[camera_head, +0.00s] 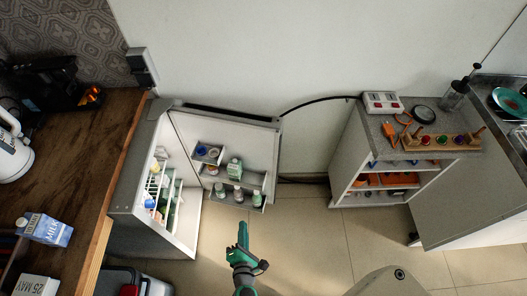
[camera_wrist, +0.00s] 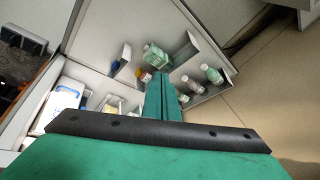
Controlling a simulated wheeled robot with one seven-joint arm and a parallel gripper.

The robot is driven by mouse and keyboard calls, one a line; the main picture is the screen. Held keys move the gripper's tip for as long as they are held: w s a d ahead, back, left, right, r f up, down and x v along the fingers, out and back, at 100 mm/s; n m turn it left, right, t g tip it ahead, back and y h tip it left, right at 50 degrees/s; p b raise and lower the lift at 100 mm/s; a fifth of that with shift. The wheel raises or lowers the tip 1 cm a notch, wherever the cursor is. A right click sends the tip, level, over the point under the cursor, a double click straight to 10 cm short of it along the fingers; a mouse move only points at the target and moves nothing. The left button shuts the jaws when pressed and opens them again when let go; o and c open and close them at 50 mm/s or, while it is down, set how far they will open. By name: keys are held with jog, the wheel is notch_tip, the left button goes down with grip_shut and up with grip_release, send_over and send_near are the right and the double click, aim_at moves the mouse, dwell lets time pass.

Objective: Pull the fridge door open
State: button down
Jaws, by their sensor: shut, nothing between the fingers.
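The fridge (camera_head: 155,235) is a small grey and white cabinet beside the wooden counter. Its door (camera_head: 188,127) stands wide open, swung out to the right, with its inner side and door shelves with bottles in view. The door's inner side also shows in the wrist view (camera_wrist: 105,30). My gripper (camera_head: 243,232) is green and shut, with nothing in it. It is in front of the open door, apart from it as far as the head view shows. In the wrist view the closed fingers (camera_wrist: 160,98) point toward the door shelves. The door's handle is hidden.
A wooden counter (camera_head: 70,150) with a milk carton (camera_head: 45,229) is at the left. A grey-topped shelf unit (camera_head: 400,150) stands at the right. A bin-like box (camera_head: 125,283) is at the bottom left. Tiled floor (camera_head: 310,235) between is clear.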

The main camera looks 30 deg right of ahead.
jog(key=w+d+r+n+h, duration=0.1)
jog(key=w+d+n+h, duration=0.25)
jog(key=w+d, duration=0.25)
jog(key=n+h, duration=0.3)
jog(key=n, duration=0.2)
send_near(265, 144)
jog(key=x, duration=0.6)
jog(key=shift+d+f, duration=0.15)
jog(key=shift+d, duration=0.1)
jog(key=shift+w, duration=0.1)
